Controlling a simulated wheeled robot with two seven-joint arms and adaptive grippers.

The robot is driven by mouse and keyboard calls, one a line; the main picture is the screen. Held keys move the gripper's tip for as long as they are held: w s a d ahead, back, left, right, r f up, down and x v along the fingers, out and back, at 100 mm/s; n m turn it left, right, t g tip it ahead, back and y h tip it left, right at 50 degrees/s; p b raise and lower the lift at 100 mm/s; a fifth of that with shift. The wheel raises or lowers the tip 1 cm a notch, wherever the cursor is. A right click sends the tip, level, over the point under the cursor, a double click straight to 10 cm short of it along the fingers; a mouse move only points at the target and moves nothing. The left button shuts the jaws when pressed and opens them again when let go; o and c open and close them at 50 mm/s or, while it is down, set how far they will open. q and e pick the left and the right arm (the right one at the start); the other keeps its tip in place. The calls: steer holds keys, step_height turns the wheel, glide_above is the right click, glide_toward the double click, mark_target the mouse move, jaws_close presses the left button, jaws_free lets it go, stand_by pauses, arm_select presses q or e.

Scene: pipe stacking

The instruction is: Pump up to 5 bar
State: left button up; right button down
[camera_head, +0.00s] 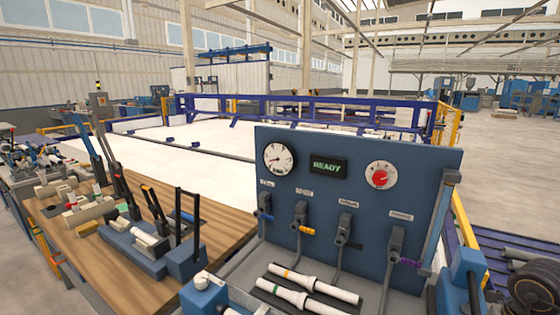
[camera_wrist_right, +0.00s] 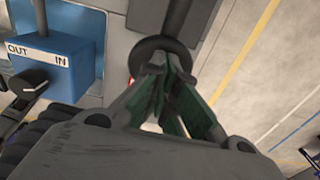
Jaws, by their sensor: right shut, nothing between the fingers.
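A blue test panel (camera_head: 350,190) stands in the head view. It carries a round white gauge (camera_head: 279,158) with a dark needle, too small to read. A second dial (camera_head: 381,176) has a red centre. Several labelled grey valves sit below, including the leftmost valve (camera_head: 264,206). In the right wrist view my right gripper (camera_wrist_right: 168,68) is shut and empty, its fingertips close to a black ring (camera_wrist_right: 165,46) on a dark rod (camera_wrist_right: 176,16). I cannot tell whether they touch. My left gripper is not in view.
A blue box (camera_wrist_right: 60,62) marked OUT and IN is left of the gripper, with black ribbed hose below it. White pipes (camera_head: 305,292) lie before the panel. A wooden bench (camera_head: 100,255) with clamps and levers is at left. Floor shows at right.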

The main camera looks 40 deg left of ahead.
step_height(320, 180, up, 2)
steer(key=shift+s+r+p, duration=0.1)
steer(key=shift+r+p, duration=0.1)
steer(key=shift+p, duration=0.25)
steer(key=shift+r+p, duration=0.3)
steer(key=shift+r, duration=0.35)
steer(key=shift+s+r, duration=0.1)
steer(key=shift+r, duration=0.65)
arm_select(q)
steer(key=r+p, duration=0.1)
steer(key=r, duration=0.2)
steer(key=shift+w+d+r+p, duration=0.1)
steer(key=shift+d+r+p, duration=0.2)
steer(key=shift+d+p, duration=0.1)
arm_select(e)
steer(key=r, duration=0.3)
steer(key=shift+s+d+r, duration=0.1)
steer(key=shift+s+r, duration=0.1)
